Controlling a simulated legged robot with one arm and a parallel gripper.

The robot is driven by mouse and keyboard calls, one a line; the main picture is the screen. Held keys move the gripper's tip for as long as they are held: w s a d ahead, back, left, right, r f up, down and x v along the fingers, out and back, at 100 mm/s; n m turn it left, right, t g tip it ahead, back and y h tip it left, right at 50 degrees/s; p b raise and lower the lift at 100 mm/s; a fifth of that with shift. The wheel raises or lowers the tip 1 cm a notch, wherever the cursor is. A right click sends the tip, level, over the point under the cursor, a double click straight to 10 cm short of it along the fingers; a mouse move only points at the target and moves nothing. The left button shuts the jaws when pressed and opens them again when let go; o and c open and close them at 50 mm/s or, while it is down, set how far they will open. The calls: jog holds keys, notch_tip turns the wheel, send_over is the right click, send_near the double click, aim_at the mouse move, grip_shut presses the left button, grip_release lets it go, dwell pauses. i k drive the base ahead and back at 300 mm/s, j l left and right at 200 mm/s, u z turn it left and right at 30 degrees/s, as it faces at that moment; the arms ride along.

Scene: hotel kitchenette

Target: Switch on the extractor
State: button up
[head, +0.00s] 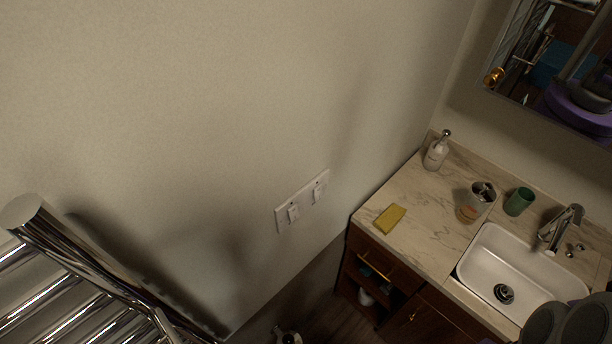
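A white wall plate (302,200) with two switches is on the plain wall in the middle of the head view. One switch (293,212) is on the left of the plate and the other (317,194) on the right. I see no label on them and cannot tell whether either is on or off. No extractor can be made out. My gripper cannot be made out in this view. Nothing touches the plate.
A marble counter (425,220) stands right of the plate, with a yellow sponge (389,219), soap bottle (436,151), cup (475,203), green tumbler (518,202) and sink (510,260). A chrome rail (90,262) fills the lower left. Grey rounded shapes (565,322) are at lower right.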

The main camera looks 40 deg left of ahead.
aim_at(293, 213)
jog(key=u, duration=1.75)
